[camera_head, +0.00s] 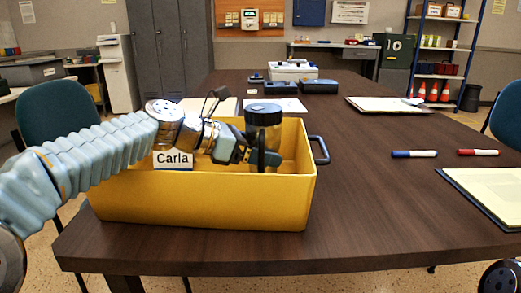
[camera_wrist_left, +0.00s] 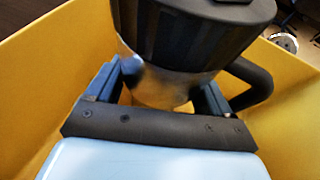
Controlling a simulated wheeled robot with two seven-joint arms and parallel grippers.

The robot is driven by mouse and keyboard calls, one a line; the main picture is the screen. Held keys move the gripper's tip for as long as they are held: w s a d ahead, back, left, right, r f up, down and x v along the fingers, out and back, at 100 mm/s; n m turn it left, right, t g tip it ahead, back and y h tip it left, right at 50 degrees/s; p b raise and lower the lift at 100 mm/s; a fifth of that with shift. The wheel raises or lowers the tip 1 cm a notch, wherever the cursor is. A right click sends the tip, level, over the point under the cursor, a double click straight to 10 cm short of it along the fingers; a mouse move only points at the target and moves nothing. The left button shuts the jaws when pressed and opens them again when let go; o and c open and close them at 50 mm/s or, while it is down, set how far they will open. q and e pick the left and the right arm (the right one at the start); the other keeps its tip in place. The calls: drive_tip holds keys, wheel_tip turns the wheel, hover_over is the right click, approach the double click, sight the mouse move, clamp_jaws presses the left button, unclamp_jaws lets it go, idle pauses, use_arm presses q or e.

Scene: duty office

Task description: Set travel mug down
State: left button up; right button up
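The travel mug (camera_head: 264,117) has a dark lid, a metallic body and a dark handle. It is upright or nearly so inside the yellow bin (camera_head: 205,200) on the table. My left gripper (camera_head: 258,156) reaches into the bin from the left and is shut on the mug's body. In the left wrist view, the mug (camera_wrist_left: 195,35) sits between the two fingers (camera_wrist_left: 157,92), with its handle at the right. The mug's base is hidden, so I cannot tell whether it touches the bin's floor.
Blue (camera_head: 414,154) and red (camera_head: 478,152) markers and a clipboard (camera_head: 492,192) lie at the right. Bare table (camera_head: 370,205) lies right of the bin.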

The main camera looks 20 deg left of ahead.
use_arm(q)
drive_tip(key=shift+o, duration=1)
drive_tip(key=shift+r, duration=0.15)
drive_tip(key=p+v, duration=0.1)
drive_tip(key=v, duration=1.1)
